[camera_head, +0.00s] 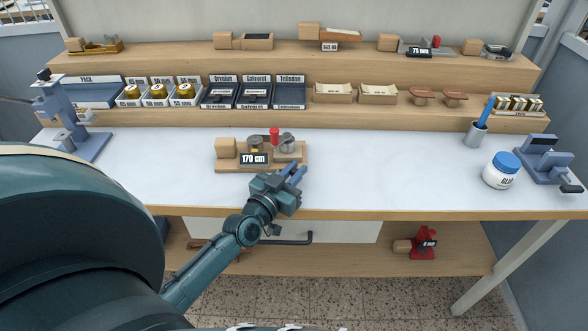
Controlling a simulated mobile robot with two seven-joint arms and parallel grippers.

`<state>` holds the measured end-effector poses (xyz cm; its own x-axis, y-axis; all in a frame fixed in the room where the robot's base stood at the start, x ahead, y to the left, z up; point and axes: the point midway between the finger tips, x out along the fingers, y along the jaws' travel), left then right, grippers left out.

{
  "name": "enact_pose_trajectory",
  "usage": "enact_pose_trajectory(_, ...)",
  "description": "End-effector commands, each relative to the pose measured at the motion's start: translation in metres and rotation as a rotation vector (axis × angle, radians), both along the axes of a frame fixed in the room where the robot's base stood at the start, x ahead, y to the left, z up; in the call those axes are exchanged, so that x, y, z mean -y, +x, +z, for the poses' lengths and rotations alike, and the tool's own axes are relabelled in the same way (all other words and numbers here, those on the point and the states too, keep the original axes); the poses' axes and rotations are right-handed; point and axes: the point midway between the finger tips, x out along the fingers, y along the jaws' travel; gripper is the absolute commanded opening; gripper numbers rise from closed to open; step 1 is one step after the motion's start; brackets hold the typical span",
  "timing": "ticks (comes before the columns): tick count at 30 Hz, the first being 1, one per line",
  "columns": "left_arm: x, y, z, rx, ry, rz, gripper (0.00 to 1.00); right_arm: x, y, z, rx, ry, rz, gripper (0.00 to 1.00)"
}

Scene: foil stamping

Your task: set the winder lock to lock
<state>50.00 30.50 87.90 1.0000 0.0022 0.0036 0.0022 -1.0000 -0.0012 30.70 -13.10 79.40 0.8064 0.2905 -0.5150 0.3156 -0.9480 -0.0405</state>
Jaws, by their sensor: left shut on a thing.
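The winder (232,163) stands on the white worktop, a wooden base with a wood block at its left. It carries a black display reading "170 cm", a gold roll, a red part (275,136) and a grey metal drum (286,145). My left gripper (296,170) reaches in from the front, at the winder's front right corner. Its blue fingers are shut on a small part there, which I take as the winder lock; the fingers hide it, and its setting cannot be read. My right gripper is not in view.
A blue press (69,120) stands at the left end of the worktop. A glue jar (500,173), a pen cup (475,135) and a blue clamp-like device (545,160) are at the right. Shelves with foil rolls and trays run behind.

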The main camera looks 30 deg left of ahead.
Motion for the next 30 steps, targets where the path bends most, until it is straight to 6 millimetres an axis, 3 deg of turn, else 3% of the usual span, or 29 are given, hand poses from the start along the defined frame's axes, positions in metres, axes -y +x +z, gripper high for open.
enact_pose_trajectory(1,0.001,0.001,0.007,-0.002,-0.008,0.03,0.0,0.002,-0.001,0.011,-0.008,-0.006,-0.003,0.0)
enact_pose_trajectory(3,0.003,0.003,0.008,-0.003,-0.008,0.07,0.0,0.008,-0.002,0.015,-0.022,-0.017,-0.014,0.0)
enact_pose_trajectory(11,0.007,0.008,0.004,-0.001,-0.005,0.191,0.0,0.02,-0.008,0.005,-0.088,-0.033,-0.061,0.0)
enact_pose_trajectory(23,0.009,0.009,0.001,-0.002,-0.001,0.207,0.0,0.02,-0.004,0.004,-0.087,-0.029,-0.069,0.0)
enact_pose_trajectory(24,0.009,0.009,0.001,-0.002,-0.001,0.207,0.17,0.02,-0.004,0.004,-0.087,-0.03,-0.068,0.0)
enact_pose_trajectory(30,0.009,0.008,0.001,-0.003,-0.002,0.207,0.33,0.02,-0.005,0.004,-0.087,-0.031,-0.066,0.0)
